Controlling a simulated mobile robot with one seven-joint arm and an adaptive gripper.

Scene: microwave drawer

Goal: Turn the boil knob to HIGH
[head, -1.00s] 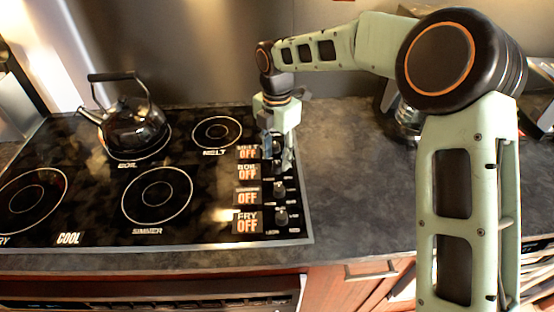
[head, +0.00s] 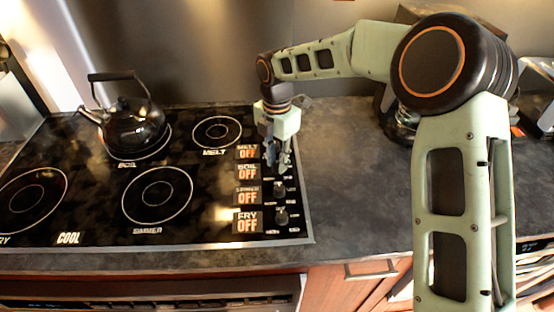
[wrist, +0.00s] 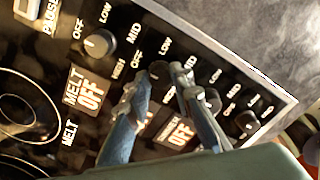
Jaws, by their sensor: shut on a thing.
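The boil knob (wrist: 158,71) is a small dark knob, second in the row on the cooktop's control strip. In the wrist view it sits between the two fingers of my gripper (wrist: 160,82), which is shut on it. In the head view my gripper (head: 278,160) reaches down at the knob row, and its fingers hide the boil knob. The boil display (head: 249,172) reads OFF in orange. In the wrist view a finger covers most of that display. LOW, MID and HIGH marks surround the knobs. The boil knob's exact pointing is unclear.
The melt knob (wrist: 99,43) lies beside my left finger in the wrist view. The simmer knob (head: 280,190) and fry knob (head: 281,216) are nearer the front edge. A black kettle (head: 135,125) stands on the back-left burner. The grey counter (head: 350,190) on the right is clear.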

